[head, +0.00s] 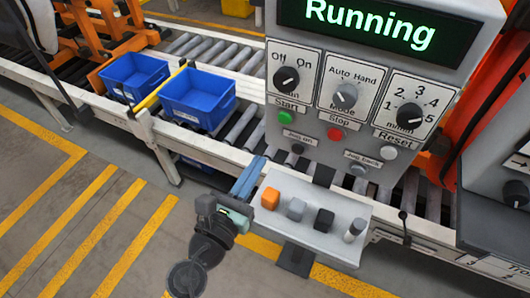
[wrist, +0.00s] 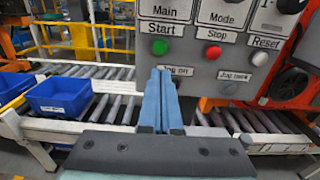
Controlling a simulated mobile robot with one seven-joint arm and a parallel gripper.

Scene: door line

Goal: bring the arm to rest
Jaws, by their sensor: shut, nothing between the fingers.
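My gripper (head: 255,168) is shut and empty, its two blue fingers together. In the head view it is over the left end of the small grey shelf, below the control panel. In the wrist view the fingers (wrist: 161,78) point at the panel's lower part and partly cover the jog label. I cannot tell whether the tips touch anything. The grey control panel (head: 310,120) has a lit display (head: 370,28) reading "Running". The green Start button (head: 285,117), red Stop button (head: 335,134) and white Reset button (head: 390,152) sit below the knobs.
A shelf (head: 335,207) holds an orange block (head: 270,198), grey and dark blocks and a small cylinder. Two blue bins (head: 198,97) stand on the roller conveyor (head: 190,140) at left. Orange machinery stands at both sides. The yellow-striped floor (head: 60,225) at front left is clear.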

